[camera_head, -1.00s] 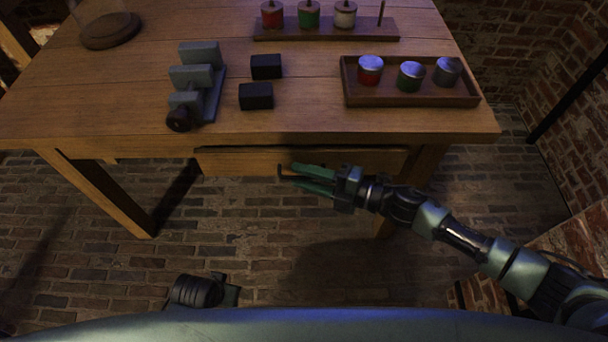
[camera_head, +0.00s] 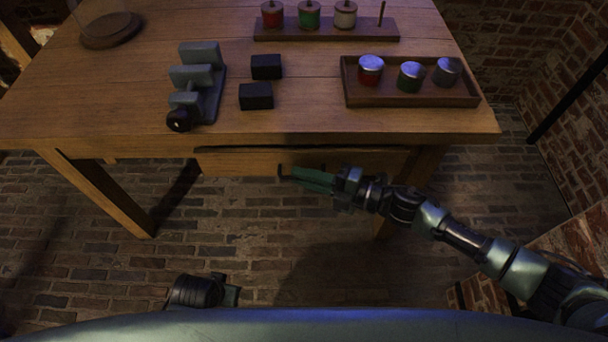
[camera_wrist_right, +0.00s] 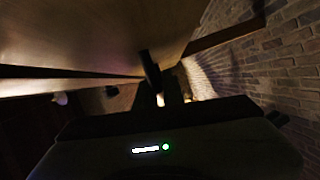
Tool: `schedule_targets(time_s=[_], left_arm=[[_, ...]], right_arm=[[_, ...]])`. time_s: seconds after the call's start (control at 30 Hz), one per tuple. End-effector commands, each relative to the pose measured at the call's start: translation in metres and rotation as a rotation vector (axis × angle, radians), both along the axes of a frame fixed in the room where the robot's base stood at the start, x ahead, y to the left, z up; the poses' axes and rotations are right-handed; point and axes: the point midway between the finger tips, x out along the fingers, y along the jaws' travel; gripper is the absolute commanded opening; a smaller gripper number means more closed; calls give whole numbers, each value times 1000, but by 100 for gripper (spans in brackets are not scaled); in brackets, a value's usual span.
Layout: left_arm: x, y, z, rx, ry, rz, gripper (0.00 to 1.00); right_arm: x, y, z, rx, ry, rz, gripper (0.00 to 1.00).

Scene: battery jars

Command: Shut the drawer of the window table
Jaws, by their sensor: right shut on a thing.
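The wooden window table (camera_head: 120,95) fills the upper part of the head view. Its drawer (camera_head: 235,161) shows under the front edge, with a dark gap along its top; it seems to stand out a little. A small dark handle (camera_head: 281,170) is on the drawer front. My right gripper (camera_head: 292,176) comes in from the right and is shut on the handle. In the right wrist view the dark handle (camera_wrist_right: 150,70) shows at the fingers, which are mostly in shadow.
On the table stand a grey stepped block (camera_head: 200,77), two black blocks (camera_head: 266,66), a tray (camera_head: 415,98) with three jars, and a rack (camera_head: 325,32) with three coloured pieces. A brick wall (camera_head: 570,110) is at right. The brick floor before the table is clear.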

Motion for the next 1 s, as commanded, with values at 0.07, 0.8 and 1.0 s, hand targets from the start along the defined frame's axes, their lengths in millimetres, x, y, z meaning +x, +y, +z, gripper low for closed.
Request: schedule_targets(time_s=[0.07,0.8,1.0], left_arm=[[0,0,0,0,1,0,18],[-1,0,-1,0,2,0,18],[-1,1,1,2,5,1,18]], right_arm=[[0,0,0,-1,0,-1,0],[0,-1,0,-1,0,-1,0],[10,0,-2,-1,-2,-2,0]])
